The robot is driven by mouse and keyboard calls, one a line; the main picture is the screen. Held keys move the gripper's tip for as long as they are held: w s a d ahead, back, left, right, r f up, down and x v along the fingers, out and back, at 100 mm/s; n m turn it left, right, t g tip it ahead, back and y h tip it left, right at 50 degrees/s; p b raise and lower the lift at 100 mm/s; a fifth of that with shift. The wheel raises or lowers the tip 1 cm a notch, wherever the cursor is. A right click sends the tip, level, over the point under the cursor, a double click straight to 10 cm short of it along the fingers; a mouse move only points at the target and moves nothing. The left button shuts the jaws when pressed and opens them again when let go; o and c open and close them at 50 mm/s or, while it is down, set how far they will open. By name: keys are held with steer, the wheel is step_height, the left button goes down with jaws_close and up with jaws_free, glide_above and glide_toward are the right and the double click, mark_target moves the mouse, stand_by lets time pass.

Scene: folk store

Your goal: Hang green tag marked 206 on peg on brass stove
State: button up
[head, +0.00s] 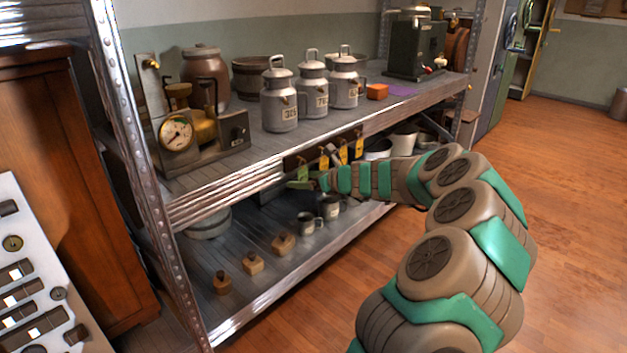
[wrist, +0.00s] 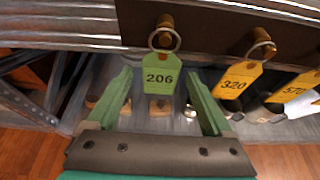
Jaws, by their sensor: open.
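The green tag marked 206 (wrist: 160,78) hangs by its ring from a peg on a dark rail in the wrist view. It also shows small in the head view (head: 303,174). My gripper (wrist: 160,88) is open, with its green fingers on either side of the tag and apart from it. In the head view my gripper (head: 300,184) is at the rail under the upper shelf. A brass stove (head: 203,130) with a round gauge stands at the left end of the upper shelf. A small brass-coloured peg (head: 153,64) shows on its upright plate.
Yellow tags marked 320 (wrist: 236,80) and 570 (wrist: 297,88) hang to the right on the same rail (wrist: 215,32). Several milk cans (head: 313,85) stand on the upper shelf. Cups (head: 306,224) and wooden blocks (head: 253,263) stand on the lower shelf. The floor at right is clear.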

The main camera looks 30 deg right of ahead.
steer(key=shift+w+a+f, duration=0.2)
steer(key=shift+w, duration=0.25)
jaws_close()
stand_by(0.5)
steer(key=shift+r+p, duration=0.4)
steer(key=shift+p, duration=0.6)
steer(key=shift+s+d+p, duration=0.15)
steer(key=shift+s+d, duration=0.05)
steer(key=shift+s, duration=0.3)
steer(key=shift+s+d+p, duration=0.15)
steer(key=shift+s+d, duration=0.05)
steer(key=shift+s, duration=0.25)
stand_by(0.5)
steer(key=shift+f+p+v, duration=0.1)
steer(key=shift+p+v, duration=0.25)
steer(key=shift+v, duration=0.55)
steer(key=shift+f+p+v, duration=0.15)
steer(key=shift+p+v, duration=0.2)
steer(key=shift+v, duration=0.55)
